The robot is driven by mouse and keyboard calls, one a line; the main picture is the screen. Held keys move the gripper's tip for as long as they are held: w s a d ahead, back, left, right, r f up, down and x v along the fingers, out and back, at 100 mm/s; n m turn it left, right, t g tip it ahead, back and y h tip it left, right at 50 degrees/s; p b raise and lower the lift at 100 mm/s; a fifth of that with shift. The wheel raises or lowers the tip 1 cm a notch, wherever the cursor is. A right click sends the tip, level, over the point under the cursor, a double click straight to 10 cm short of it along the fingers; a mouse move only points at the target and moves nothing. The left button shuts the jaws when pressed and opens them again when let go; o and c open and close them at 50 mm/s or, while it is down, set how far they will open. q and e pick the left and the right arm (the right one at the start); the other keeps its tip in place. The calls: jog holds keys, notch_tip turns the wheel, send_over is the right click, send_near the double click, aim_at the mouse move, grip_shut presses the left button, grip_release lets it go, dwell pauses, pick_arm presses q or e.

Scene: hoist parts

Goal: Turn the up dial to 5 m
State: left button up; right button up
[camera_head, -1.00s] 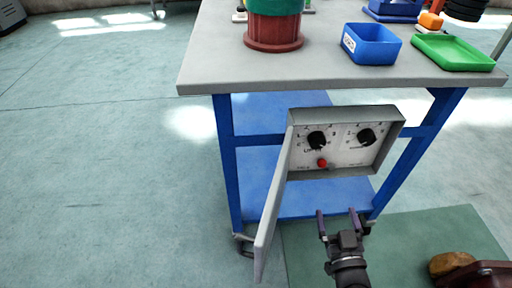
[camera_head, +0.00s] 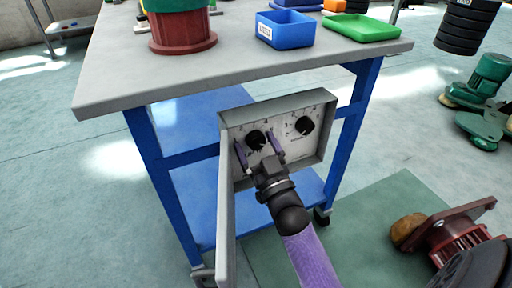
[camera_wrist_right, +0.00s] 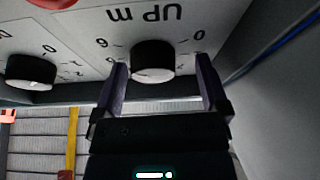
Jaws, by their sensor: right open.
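The up dial is a black round knob (camera_head: 256,140) on the left of the grey control panel (camera_head: 289,154). In the right wrist view, the dial (camera_wrist_right: 152,58) sits under an upside-down "UP m" label. My right gripper (camera_head: 258,153) is open in front of it, with purple fingers. In the wrist view its fingertips (camera_wrist_right: 160,62) lie on either side of the dial, with gaps showing. I cannot tell whether they reach past its front face. The dial's pointer mark is not readable. My left gripper is not in view.
A second black dial (camera_head: 303,126) is to the right, also in the wrist view (camera_wrist_right: 30,70). A red button (camera_wrist_right: 45,2) is near the dials. The panel's open door (camera_head: 228,225) stands to the left. The grey tabletop (camera_head: 240,68) overhangs above.

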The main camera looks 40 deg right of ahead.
jog(key=c, duration=0.4)
jog(key=shift+s+d, duration=0.15)
jog(key=shift+d, duration=0.05)
jog(key=c, duration=0.5)
jog(key=shift+f, duration=0.1)
grip_shut()
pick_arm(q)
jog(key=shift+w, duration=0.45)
pick_arm(e)
jog(key=shift+c, duration=1.8)
grip_release()
jog(key=shift+n, duration=0.4)
